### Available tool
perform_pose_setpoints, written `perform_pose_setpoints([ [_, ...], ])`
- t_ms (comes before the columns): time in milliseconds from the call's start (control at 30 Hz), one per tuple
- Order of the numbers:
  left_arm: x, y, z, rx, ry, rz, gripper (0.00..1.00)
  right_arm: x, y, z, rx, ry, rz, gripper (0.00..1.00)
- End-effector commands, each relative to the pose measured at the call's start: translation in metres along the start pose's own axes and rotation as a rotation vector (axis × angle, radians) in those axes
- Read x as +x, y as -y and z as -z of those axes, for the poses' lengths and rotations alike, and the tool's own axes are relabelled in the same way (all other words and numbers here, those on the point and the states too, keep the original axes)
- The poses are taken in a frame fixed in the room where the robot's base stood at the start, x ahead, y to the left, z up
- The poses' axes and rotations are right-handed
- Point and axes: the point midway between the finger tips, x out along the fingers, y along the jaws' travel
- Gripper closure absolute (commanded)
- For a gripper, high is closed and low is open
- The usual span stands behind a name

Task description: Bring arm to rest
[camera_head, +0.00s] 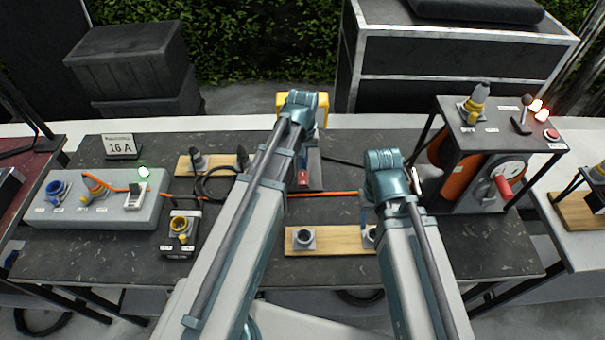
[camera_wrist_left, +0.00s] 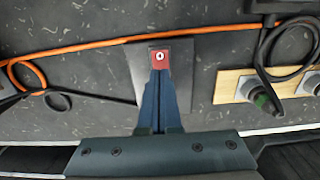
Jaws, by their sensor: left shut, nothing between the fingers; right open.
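My left arm reaches from the bottom to the upper middle of the head view, over the dark table (camera_head: 90,250). In the left wrist view my left gripper (camera_wrist_left: 160,85) points down with its blue fingers shut and nothing between them. Just beyond its tips is a red block with a white dot (camera_wrist_left: 159,57), on a dark plate. The red block also shows in the head view (camera_head: 303,178); I cannot tell whether the fingers touch it. My right gripper (camera_head: 364,208) is open over the table, right of middle, and partly hidden by its own wrist.
A grey socket box (camera_head: 110,218) and a black box with a yellow socket (camera_head: 180,229) stand at left. A wooden board with grey sockets (camera_head: 330,241) lies near the front edge. A raised stand (camera_head: 480,138) and an orange reel (camera_head: 444,172) are at right. An orange cable (camera_head: 330,193) crosses the table.

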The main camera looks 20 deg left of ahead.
Motion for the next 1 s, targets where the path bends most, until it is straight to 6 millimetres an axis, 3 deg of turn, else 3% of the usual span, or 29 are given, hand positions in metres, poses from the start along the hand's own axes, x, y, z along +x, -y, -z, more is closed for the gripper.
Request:
perform_pose_setpoints([
  [367,-0.004,-0.002,-0.004,0.012,0.001,0.002,1.0,-0.004,0.0,0.0,0.0,0.0,0.0,0.5],
  [467,-0.004,-0.016,-0.032,0.096,0.005,0.015,1.0,-0.004,0.0,0.0,0.0,0.0,0.0,0.5],
  [600,-0.004,-0.041,-0.093,0.307,0.014,0.053,1.0,-0.004,0.0,0.0,0.0,0.0,0.0,0.5],
  [733,-0.005,-0.053,-0.138,0.479,0.021,0.084,1.0,-0.004,0.0,0.0,0.0,0.0,0.0,0.5],
  [867,-0.005,-0.059,-0.162,0.582,0.026,0.105,1.0,-0.004,0.0,0.0,0.0,0.0,0.0,0.5],
  [1000,-0.006,-0.061,-0.168,0.615,0.028,0.111,1.0,-0.004,0.0,0.0,0.0,0.0,0.0,0.5],
])
